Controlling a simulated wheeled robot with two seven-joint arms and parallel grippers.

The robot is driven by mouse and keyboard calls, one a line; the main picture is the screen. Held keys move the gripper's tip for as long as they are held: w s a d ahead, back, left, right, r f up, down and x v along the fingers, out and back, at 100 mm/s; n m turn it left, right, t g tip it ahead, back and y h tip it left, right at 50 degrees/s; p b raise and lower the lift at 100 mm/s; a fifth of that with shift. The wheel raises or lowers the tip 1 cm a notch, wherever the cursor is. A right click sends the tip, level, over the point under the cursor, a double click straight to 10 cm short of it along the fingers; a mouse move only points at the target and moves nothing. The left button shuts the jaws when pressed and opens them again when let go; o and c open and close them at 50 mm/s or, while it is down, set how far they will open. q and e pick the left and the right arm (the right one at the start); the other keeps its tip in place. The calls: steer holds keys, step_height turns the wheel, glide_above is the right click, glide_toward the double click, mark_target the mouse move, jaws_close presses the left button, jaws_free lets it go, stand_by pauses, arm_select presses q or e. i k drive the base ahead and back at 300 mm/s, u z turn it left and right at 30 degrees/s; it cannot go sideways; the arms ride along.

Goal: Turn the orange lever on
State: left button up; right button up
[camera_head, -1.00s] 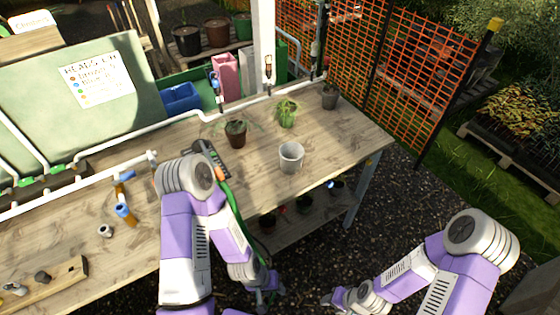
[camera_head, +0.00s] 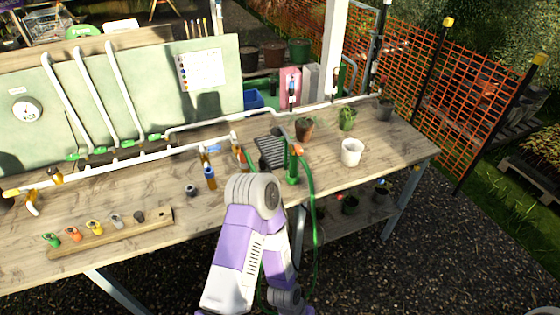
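A small orange lever piece (camera_head: 73,234) sits among coloured pieces on a wooden strip at the front left of the bench. Another orange-brown part (camera_head: 240,157) stands upright by the white pipe, near a blue-topped fitting (camera_head: 210,175). An orange end (camera_head: 297,149) shows on the green hose. I cannot tell which of these is the task's lever, or whether it is on or off. My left arm rises from the bottom centre and bends down again in front of the bench; its gripper is not visible. My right gripper is out of view.
The wooden bench (camera_head: 120,205) carries white pipes with green fittings (camera_head: 155,137). A dark ribbed tray (camera_head: 270,152), a white pot (camera_head: 351,152) and potted plants stand on the right. The green hose (camera_head: 313,205) hangs over the front edge. Orange mesh fencing (camera_head: 425,75) stands behind right.

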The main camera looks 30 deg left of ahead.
mark_target(299, 149)
steer(key=u, duration=1)
steer(key=i, duration=1)
steer(key=k, duration=1)
steer(key=z, duration=1.35)
steer(key=i, duration=1.2)
steer(key=u, duration=0.6)
